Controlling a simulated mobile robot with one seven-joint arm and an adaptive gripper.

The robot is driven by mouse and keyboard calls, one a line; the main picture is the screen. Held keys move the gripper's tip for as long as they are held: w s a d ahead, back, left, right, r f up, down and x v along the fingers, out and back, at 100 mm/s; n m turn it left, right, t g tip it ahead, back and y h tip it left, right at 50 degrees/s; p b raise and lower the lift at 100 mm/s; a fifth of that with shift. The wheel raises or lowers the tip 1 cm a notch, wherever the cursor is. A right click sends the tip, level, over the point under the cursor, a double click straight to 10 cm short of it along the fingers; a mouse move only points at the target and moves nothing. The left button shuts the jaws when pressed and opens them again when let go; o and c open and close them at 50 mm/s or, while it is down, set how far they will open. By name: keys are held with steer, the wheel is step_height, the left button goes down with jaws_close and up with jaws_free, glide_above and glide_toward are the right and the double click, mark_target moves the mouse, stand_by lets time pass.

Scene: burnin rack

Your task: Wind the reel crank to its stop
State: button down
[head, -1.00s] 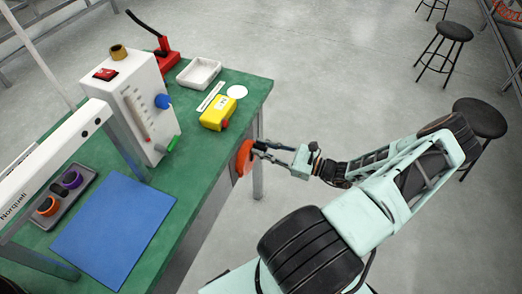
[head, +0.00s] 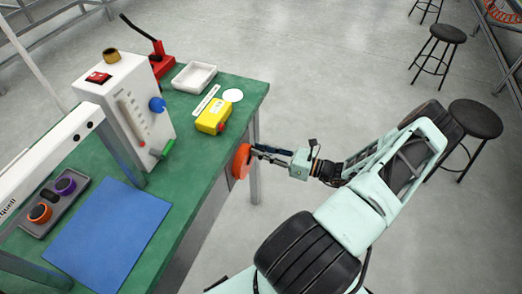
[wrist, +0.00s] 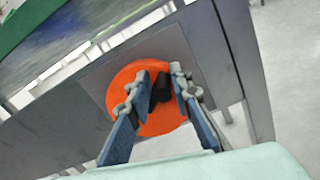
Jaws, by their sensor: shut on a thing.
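The reel (head: 242,161) is an orange disc on the side of the green bench, below its top edge. In the wrist view the orange disc (wrist: 126,88) faces me on a grey panel, with a dark crank knob (wrist: 161,88) standing out from it. My gripper (head: 254,152) reaches in from the right at the disc. In the wrist view its two fingers (wrist: 158,86) stand on either side of the dark knob and are shut on it. The fingers hide part of the disc. The knob itself is hidden in the head view.
The green bench (head: 190,205) holds a yellow box (head: 212,117), a white tray (head: 194,76), a white instrument with a blue knob (head: 157,104) and a blue mat (head: 108,235). A bench leg (head: 255,180) stands just right of the reel.

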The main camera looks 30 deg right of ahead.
steer(key=shift+s+f, duration=0.1)
steer(key=shift+f, duration=0.2)
steer(key=c, duration=2.1)
jaws_free()
steer(key=shift+o, duration=0.8)
steer(key=shift+r, duration=0.1)
steer(key=v, duration=1.2)
